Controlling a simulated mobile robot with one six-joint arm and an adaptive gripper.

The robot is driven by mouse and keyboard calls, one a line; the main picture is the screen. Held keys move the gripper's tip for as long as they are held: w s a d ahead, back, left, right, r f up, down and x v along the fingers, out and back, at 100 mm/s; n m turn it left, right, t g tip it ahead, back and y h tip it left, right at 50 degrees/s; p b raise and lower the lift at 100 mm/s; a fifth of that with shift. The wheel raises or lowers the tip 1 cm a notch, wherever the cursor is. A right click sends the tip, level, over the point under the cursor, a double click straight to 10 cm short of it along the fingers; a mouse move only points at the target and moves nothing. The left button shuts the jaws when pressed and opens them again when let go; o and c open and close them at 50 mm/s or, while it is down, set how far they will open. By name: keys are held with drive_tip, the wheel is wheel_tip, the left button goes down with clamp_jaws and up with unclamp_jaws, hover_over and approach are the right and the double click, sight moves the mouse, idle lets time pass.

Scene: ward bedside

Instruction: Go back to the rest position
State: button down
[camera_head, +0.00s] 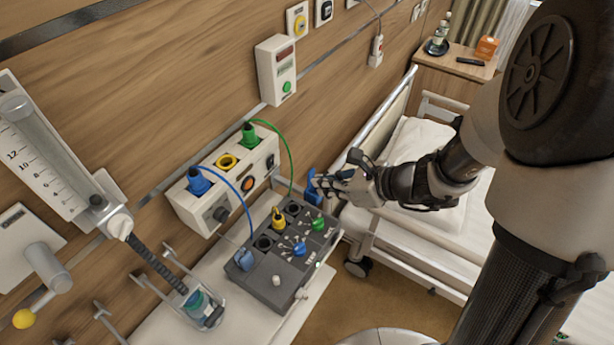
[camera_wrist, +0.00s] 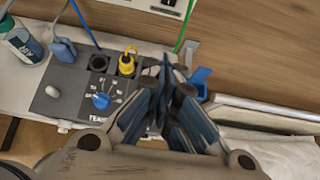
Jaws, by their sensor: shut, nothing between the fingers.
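My gripper (camera_head: 320,183) is shut and empty. In the head view it is above and to the right of the dark grey control box, near the bed's head end. In the wrist view my gripper (camera_wrist: 165,72) has its blue-padded fingers together, hiding part of the grey box (camera_wrist: 67,80). A blue piece (camera_wrist: 198,80) shows just to the right of the fingers; whether they touch it I cannot tell. No separate rest position marker shows.
The grey box (camera_head: 270,285) holds a yellow plug (camera_head: 278,219), a blue plug (camera_head: 243,259) and knobs. Blue and green cables run to the wall unit (camera_head: 188,207). The bed (camera_head: 440,228) is at the right. A bottle (camera_head: 441,30) stands on the bedside cabinet (camera_head: 425,58).

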drive_tip(key=s+a+r+n+g+h, duration=0.1)
drive_tip(key=s+a+r+n+g, duration=0.1)
drive_tip(key=s+r+n, duration=0.35)
drive_tip(key=s+a+r+n+g+h, duration=0.1)
drive_tip(key=s+r+n+g, duration=0.1)
drive_tip(key=s+n, duration=0.6)
drive_tip(key=s+d+r+n+t+h, duration=0.2)
drive_tip(key=s+d+r+n+h, duration=0.3)
drive_tip(key=s+d+n, duration=0.3)
drive_tip(key=d+n+h, duration=0.1)
drive_tip(key=n, duration=0.3)
drive_tip(key=shift+d+h, duration=0.25)
drive_tip(key=shift+h, duration=0.05)
drive_tip(key=c, duration=2.4)
unclamp_jaws()
drive_tip(key=shift+r, duration=0.1)
